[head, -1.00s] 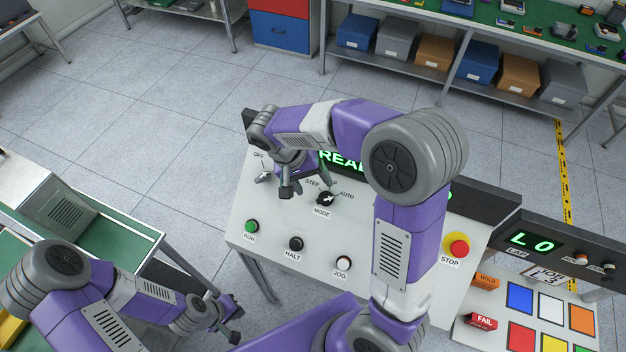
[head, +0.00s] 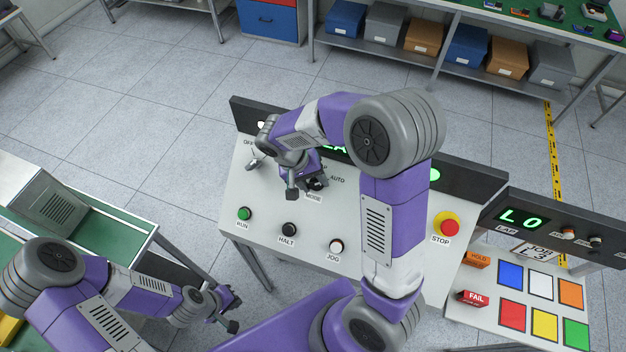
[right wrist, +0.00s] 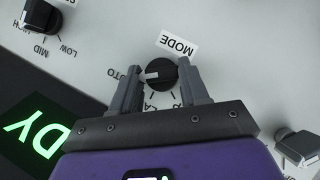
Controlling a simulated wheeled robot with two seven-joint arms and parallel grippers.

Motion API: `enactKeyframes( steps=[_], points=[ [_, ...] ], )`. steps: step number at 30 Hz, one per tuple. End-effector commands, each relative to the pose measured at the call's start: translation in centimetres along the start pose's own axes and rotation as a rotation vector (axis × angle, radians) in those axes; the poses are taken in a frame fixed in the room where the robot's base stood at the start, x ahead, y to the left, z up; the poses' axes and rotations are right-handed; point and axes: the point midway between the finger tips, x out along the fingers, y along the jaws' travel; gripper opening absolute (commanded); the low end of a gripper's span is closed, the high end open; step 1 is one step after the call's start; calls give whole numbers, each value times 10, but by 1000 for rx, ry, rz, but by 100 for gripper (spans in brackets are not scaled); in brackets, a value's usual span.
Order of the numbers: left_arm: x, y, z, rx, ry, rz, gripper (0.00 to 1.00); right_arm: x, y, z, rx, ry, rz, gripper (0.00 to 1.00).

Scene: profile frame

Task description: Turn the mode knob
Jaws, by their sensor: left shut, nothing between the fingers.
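The mode knob (right wrist: 162,74) is a round black dial with a white pointer, on a pale sloped panel (head: 265,225). In the right wrist view its pointer faces the partly hidden AUTO label. My right gripper (right wrist: 160,86) is open with one finger on each side of the knob; I cannot tell whether they touch it. In the head view the right gripper (head: 305,187) is over the knob (head: 317,182) and partly covers it. The MODE label (head: 314,197) shows below. My left gripper (head: 232,311) is shut and empty, low at the left, away from the panel.
The panel also has a green RUN button (head: 244,213), a black HALT button (head: 289,229), a white JOG button (head: 336,246) and a red STOP button (head: 447,226). Another switch (head: 256,163) is left of the knob. A green-topped bench (head: 105,238) stands at left.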

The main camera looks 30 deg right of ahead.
Motion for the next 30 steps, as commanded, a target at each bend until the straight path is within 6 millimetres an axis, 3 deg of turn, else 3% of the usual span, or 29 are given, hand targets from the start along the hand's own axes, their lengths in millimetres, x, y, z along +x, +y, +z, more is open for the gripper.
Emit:
enactKeyframes(
  steps=[1, 4, 17, 30],
  points=[
    [0, 0, 0, 0, 0, 0, 0, 0, 0, 0, -1, -1, 1, 29],
    [0, 0, 0, 0, 0, 0, 0, 0, 0, 1, -1, -2, 1, 14],
    [1, 0, 0, 0, 0, 0, 0, 0, -2, 1, -86, -1, 59, 14],
    [4, -2, 0, 0, 0, 0, 0, 1, -5, 2, -399, -1, 275, 14]
  ],
)
